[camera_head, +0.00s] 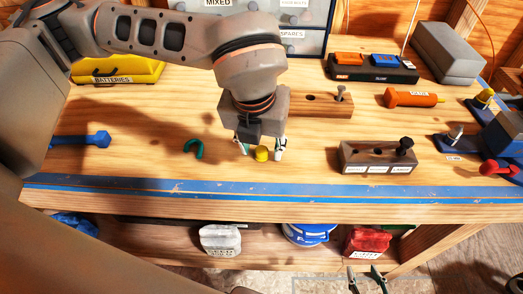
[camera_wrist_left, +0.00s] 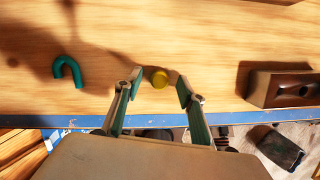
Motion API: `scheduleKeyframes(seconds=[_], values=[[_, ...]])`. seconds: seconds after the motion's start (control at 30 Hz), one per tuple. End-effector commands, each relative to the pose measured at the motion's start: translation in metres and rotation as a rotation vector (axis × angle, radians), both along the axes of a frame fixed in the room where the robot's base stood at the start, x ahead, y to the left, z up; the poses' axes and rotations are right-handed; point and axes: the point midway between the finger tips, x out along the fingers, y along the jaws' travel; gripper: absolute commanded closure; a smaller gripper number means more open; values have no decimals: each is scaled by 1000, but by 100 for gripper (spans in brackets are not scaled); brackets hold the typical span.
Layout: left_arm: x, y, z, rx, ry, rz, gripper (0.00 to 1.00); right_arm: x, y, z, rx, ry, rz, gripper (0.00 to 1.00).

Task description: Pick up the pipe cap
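The pipe cap looks to be the small yellow round piece (camera_head: 262,154) on the workbench near its front edge. In the left wrist view the yellow cap (camera_wrist_left: 159,78) lies between the tips of my left gripper's fingers, with gaps on both sides. My left gripper (camera_head: 261,147) points down over the cap and is open. It also shows open in the left wrist view (camera_wrist_left: 157,88). My right gripper (camera_head: 367,283) shows only partly at the bottom of the head view, below the bench edge; its fingertips look apart.
A green hook (camera_head: 194,150) lies left of the cap. A wooden block with holes and a black knob (camera_head: 378,160) stands to the right. Another wooden block (camera_head: 322,104) is behind my gripper. A blue bolt-like piece (camera_head: 82,140) lies far left. Blue tape (camera_head: 130,190) lines the front edge.

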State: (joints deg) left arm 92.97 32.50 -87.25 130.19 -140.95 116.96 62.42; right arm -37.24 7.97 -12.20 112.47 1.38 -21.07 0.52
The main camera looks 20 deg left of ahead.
Motion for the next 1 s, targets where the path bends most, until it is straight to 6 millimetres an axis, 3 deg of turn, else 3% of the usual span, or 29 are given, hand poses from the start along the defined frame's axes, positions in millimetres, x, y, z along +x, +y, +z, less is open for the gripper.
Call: scheduleKeyframes(seconds=[0.03, 0.1, 0.13, 0.67, 0.83, 1.0], values=[[0, 0, 0, 0, 0, 0, 71, 0, 0, 0, 0, 0, 0, 60], [0, 0, 0, 0, 0, 0, 86, 0, 0, 0, 0, 0, 0, 60], [0, 0, 0, 0, 0, 0, 88, 0, 0, 0, 0, 0, 0, 60], [1, 0, 10, -1, -3, 2, 88, 0, 0, -1, 0, 1, 0, 60], [1, 0, 34, -2, -5, -1, 88, 0, 0, -1, 0, 1, 0, 60], [2, -1, 76, -2, -8, 1, 88, 0, 0, -2, 0, 1, 0, 60]])
